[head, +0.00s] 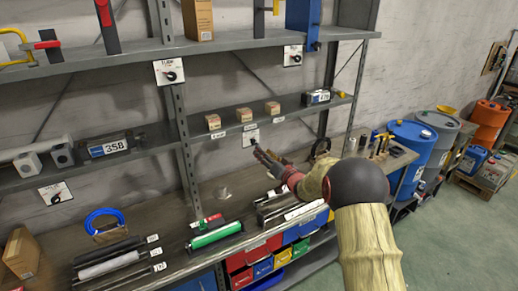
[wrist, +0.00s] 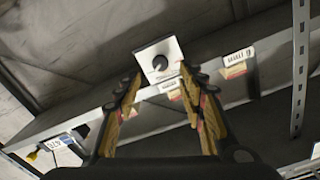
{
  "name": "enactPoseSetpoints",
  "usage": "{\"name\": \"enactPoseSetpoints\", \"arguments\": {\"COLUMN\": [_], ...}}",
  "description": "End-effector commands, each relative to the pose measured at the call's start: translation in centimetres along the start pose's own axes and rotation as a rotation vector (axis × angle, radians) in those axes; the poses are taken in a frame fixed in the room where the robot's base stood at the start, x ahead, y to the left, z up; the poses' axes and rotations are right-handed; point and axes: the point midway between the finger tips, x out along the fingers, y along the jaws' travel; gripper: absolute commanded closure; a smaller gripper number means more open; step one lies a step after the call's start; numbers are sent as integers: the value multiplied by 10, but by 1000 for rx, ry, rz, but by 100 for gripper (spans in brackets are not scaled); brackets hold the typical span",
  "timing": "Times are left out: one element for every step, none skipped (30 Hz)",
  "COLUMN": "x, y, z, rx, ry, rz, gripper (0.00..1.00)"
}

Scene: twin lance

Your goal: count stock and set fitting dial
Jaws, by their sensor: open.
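A white dial plate with a black knob (head: 250,138) hangs under the middle shelf, below three small cardboard boxes (head: 243,114). In the wrist view the same dial (wrist: 160,63) is straight ahead. My gripper (head: 264,155) is just in front of and below it in the head view. In the wrist view my gripper (wrist: 161,82) is open and empty, its fingertips at either side of the plate's near edge; I cannot tell whether they touch. Other dial plates show at upper left (head: 168,72), upper right (head: 292,56) and lower left (head: 55,193). Their lettering is too small to read.
The metal shelf unit (head: 150,48) holds a box labelled 358 (head: 108,147), a blue cable coil (head: 103,216) and a green roll (head: 215,233). Coloured bins (head: 262,268) sit below. Blue drums (head: 412,150) stand at right beside open floor (head: 450,235).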

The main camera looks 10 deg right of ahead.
Motion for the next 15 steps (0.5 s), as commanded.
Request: {"name": "enactPoseSetpoints", "arguments": {"x": [-9,-13,-17,-20,-22,-25,-26,-28,-29,-29,-29,-30,-30,-29,-29], "y": [1,1,1,1,1,0,0,0,0,0,0,0,0,0,0], "z": [-1,-1,-1,0,0,0,-1,-1,-1,-1,0,0,0,0,0], "rx": [0,0,0,0,0,0,-1,-1,-1,-1,-1,-1,-1,-1,-1], "ry": [1,0,0,0,0,1,1,2,1,1,1,1,1,1,1], "rz": [1,2,2,2,1,1,0,0,0,0,0,0,0,0,0], "gripper": [60,60,60,60,60,60,60,60,60,60,60,60,60,60,60]}}
